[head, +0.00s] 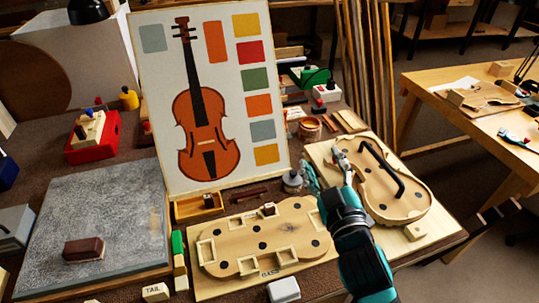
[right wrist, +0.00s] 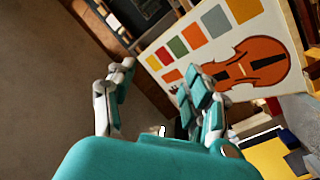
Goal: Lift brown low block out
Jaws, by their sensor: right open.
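My right gripper (head: 326,172) is open, with its fingers over the gap between the violin-shaped mould and the violin body. Its two fingers stand apart with nothing between them in the right wrist view (right wrist: 160,88). A small dark brown block (head: 209,201) sits in a wooden tray (head: 184,211) left of the gripper. Another small dark block (head: 269,209) sits at the upper edge of the pale violin-shaped mould (head: 285,235). A larger reddish-brown block (head: 84,249) lies on the grey slab (head: 110,205). I cannot tell which block is the low one. My left gripper is not in view.
The violin picture board (head: 150,90) stands upright behind the tray. The violin body (head: 400,205), with a black bar across it, lies at right. A white block (head: 284,290) lies at the front. A red tray (head: 93,140) stands back left.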

